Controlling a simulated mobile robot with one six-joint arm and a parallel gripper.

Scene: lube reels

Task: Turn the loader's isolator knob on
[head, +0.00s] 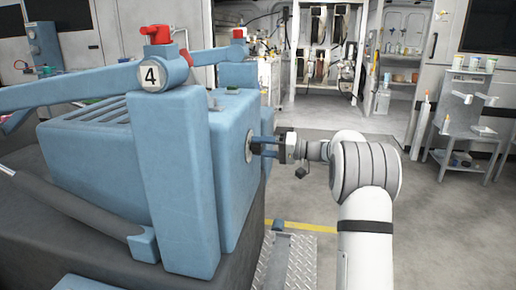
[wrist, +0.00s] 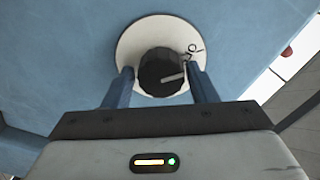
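The isolator knob (wrist: 160,72) is a round black knob with a light pointer line, on a white round plate (wrist: 130,42) in the wrist view. The plate is set in the blue loader's side wall (head: 232,135). My gripper (wrist: 163,84) has its two blue fingers on either side of the knob. The fingers are apart, with the knob between them; whether they press on it is hard to tell. The pointer line points to the right, towards small dark markings on the plate. In the head view my gripper (head: 262,146) reaches the loader's side, where the plate's edge shows but the knob is hidden.
The blue loader (head: 180,180) fills the left, with a number 4 disc (head: 151,77) and a red knob (head: 157,34) on top. A metal tread plate (head: 287,262) lies below my gripper. A grey side table (head: 465,140) stands at right; open floor lies between.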

